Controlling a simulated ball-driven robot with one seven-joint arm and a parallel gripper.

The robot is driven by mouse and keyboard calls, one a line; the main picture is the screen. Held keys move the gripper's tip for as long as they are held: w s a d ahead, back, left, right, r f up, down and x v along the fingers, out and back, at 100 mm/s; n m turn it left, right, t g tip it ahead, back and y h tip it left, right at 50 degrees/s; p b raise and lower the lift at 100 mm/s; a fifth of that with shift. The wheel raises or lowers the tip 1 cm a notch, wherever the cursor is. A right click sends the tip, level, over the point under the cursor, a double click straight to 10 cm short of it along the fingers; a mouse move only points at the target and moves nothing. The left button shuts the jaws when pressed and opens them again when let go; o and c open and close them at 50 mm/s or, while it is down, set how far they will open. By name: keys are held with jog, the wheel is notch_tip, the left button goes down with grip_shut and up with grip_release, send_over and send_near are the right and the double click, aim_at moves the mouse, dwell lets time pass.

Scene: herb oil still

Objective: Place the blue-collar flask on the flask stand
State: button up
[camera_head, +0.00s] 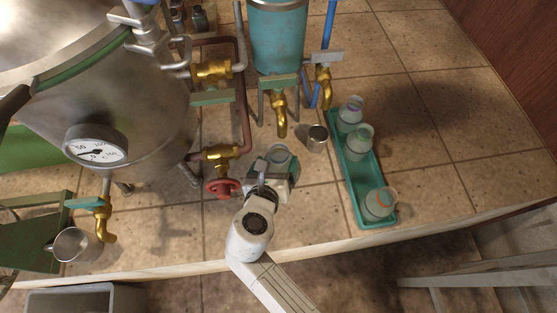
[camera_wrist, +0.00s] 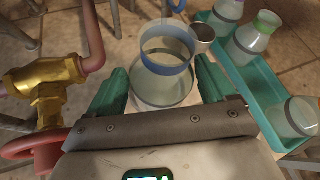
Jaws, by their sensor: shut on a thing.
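The blue-collar flask (camera_wrist: 166,62) is clear glass with a blue band near its top. It stands between the two green fingers of my gripper (camera_wrist: 160,92), which are shut on it. In the head view the flask (camera_head: 283,157) shows at the end of my gripper (camera_head: 272,172), over the tiled worktop to the right of the red valve wheel. It looks about upright. I cannot make out the flask stand for certain in either view. The flask's base is partly hidden by my gripper, and I cannot tell whether it touches anything beneath.
A teal tray (camera_head: 388,217) with several flasks stands to the right. A small metal cup (camera_head: 317,139) stands between it and my gripper. The red valve wheel (camera_head: 222,188) and brass valve (camera_wrist: 46,88) are close on the left. Brass tap (camera_head: 281,121) hangs behind. Tiles farther right are clear.

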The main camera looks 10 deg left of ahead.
jog(key=shift+w+d, duration=0.1)
jog(key=shift+w, duration=0.85)
jog(key=f, duration=0.1)
jog(key=w+f+b, duration=0.1)
jog(key=f, duration=0.1)
jog(key=shift+f, duration=0.25)
jog(key=shift+f, duration=0.1)
jog(key=o, duration=0.9)
jog(key=shift+o, duration=0.2)
jog(key=p+v, duration=0.2)
jog(key=v, duration=1)
